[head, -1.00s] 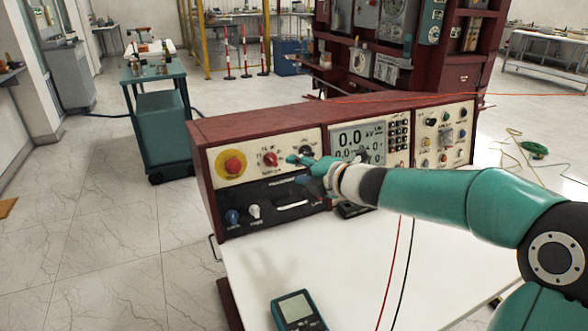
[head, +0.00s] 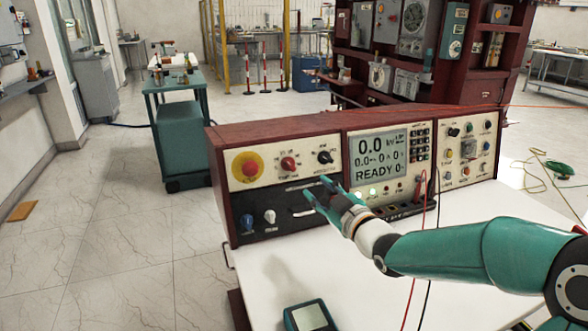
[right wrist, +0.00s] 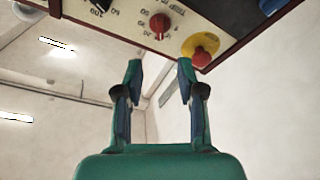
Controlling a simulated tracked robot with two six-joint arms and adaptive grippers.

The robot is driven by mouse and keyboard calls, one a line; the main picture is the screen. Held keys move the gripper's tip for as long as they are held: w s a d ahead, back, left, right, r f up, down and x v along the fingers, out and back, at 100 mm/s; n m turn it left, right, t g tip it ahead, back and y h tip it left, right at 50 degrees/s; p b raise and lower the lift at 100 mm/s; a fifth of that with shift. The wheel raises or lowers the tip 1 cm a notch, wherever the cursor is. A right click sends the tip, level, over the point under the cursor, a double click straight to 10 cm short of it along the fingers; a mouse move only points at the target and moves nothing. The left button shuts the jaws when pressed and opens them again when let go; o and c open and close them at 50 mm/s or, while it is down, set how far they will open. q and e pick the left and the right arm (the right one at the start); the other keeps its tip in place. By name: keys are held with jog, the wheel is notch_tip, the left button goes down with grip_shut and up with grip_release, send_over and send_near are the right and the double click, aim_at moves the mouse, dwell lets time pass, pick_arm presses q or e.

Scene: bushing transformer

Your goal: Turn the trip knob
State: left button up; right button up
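The red trip knob (head: 289,164) is on the cream left panel of the maroon console (head: 270,128), between the emergency stop and a black knob. It also shows in the right wrist view (right wrist: 160,22), upside down with a "TRIP" label beside it. My right gripper (head: 318,188) is in front of the console, below and right of the knob and apart from it. In the right wrist view its two fingers (right wrist: 159,68) are spread with nothing between them. My left gripper is not in view.
A red emergency stop (head: 248,168) on a yellow disc sits left of the knob, and a black knob (head: 325,157) right of it. The display (head: 380,157) reads 0.0 and READY. Red and black leads hang at the console's front. A handheld meter (head: 309,317) lies on the white tabletop.

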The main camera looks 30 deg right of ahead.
aim_at(291, 166)
jog(key=w, duration=0.4)
jog(key=w+p, duration=0.1)
jog(key=w, duration=0.3)
jog(key=w+d, duration=0.1)
jog(key=w, duration=0.3)
grip_shut()
